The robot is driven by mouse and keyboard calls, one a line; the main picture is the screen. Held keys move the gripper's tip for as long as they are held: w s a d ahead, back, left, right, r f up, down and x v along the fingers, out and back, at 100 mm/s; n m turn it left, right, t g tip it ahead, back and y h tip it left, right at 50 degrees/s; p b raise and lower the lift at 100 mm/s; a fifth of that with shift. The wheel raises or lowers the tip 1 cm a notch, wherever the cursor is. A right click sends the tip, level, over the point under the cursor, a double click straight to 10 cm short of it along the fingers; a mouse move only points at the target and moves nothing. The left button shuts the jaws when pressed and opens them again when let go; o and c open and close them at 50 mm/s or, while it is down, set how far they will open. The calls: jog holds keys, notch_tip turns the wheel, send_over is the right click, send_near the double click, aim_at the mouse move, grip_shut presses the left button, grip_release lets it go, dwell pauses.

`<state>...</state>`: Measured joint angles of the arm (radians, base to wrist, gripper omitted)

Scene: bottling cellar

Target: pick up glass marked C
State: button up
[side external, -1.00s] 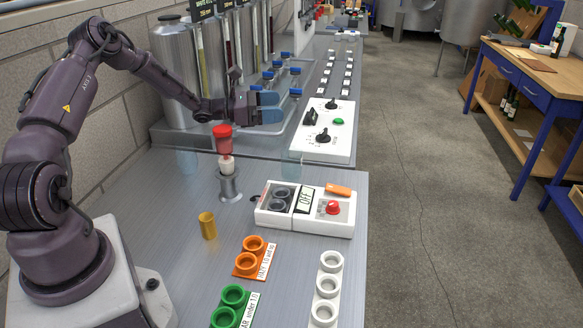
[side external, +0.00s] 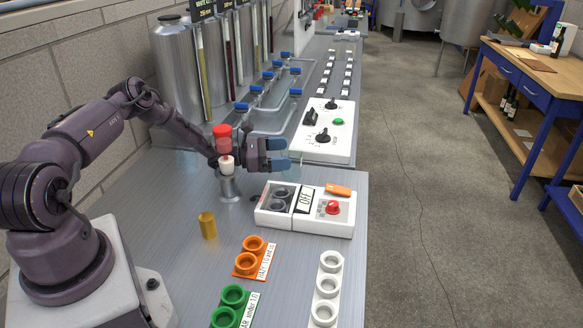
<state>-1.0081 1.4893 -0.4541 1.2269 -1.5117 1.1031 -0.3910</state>
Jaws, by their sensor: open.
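My gripper (side external: 286,154) is low over the steel bench, its blue fingers open and pointing right. A clear glass (side external: 297,161) is faintly visible at the fingertips, near the bench's back edge. I cannot tell whether the fingers reach around it or stop just short of it. No letter C can be read on it. Another clear glass, seen earlier further left, is hidden behind my arm now.
A red-topped white piece (side external: 223,137) on a metal stand (side external: 229,187) is close beside my wrist. The white OFF device (side external: 267,218) lies in front of my gripper. A brass cylinder (side external: 207,226), orange holder (side external: 244,270), green holder (side external: 222,317) and white holder (side external: 315,296) stand nearer.

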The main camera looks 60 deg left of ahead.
jog(key=x, duration=0.3)
jog(key=shift+w, duration=0.1)
jog(key=shift+c, duration=0.3)
jog(key=c, duration=0.9)
jog(key=shift+c, duration=0.3)
jog(key=shift+r, duration=0.1)
